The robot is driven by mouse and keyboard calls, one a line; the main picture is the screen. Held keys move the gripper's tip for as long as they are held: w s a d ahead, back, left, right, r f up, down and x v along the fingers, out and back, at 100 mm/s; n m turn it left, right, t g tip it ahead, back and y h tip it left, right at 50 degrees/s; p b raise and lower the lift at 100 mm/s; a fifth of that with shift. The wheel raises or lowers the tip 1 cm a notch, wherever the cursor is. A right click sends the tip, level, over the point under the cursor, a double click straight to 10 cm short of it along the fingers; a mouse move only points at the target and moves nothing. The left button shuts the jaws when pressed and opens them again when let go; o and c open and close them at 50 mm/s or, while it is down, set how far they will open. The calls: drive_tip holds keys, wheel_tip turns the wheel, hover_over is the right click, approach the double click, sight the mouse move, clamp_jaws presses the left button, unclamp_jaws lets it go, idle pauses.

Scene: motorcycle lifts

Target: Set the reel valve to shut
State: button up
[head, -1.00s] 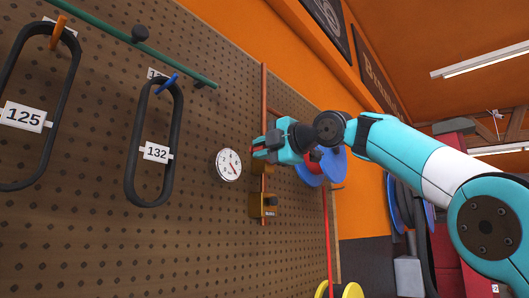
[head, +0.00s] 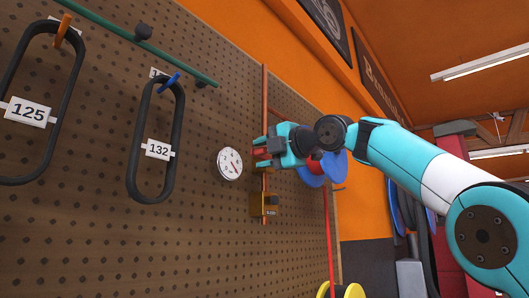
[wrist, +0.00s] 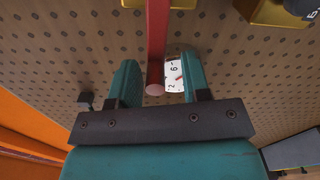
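A red lever (wrist: 157,40) with a rounded pinkish end runs down between my gripper's two teal fingers in the wrist view, with gaps to both fingers. My gripper (wrist: 161,88) is open around its end. In the head view my gripper (head: 262,153) is at the pegboard beside the vertical copper pipe, and the red lever (head: 260,153) shows between its fingers. A brass body (wrist: 178,6) shows at the top of the wrist view, partly cut off. I cannot read which valve the lever belongs to.
A round white gauge (head: 230,163) is left of my gripper on the pegboard (head: 100,230); its face also shows in the wrist view (wrist: 174,75). A brass block (head: 265,205) with a dark knob is below. Black belts marked 125 (head: 27,110) and 132 (head: 158,149) hang left.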

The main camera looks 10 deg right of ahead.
drive_tip(key=shift+a, duration=0.1)
drive_tip(key=b+v, duration=0.3)
drive_tip(key=v, duration=1.4)
drive_tip(key=shift+s, duration=0.15)
drive_tip(key=a+f+m+g+h, duration=0.1)
drive_tip(key=a+f+m+g, duration=0.2)
drive_tip(key=f, duration=0.6)
drive_tip(key=w+a+f+m+g+h, duration=0.1)
drive_tip(key=a+f+m, duration=0.2)
drive_tip(key=f+m, duration=0.4)
drive_tip(key=a+f+m+g+h, duration=0.1)
drive_tip(key=a+f+m+g, duration=0.15)
drive_tip(key=f, duration=0.75)
drive_tip(key=s+f+m+g+h, duration=0.1)
drive_tip(key=s+f+m+g, duration=0.3)
drive_tip(key=s+f, duration=0.6)
drive_tip(key=s+f+m+g+h, duration=0.2)
drive_tip(key=s+f+m+g, duration=0.2)
drive_tip(key=s+f, duration=0.7)
wheel_tip(320, 180, down, 6)
drive_tip(key=shift+s+a+r, duration=0.1)
drive_tip(key=shift+s+a, duration=0.1)
drive_tip(key=shift+a, duration=0.2)
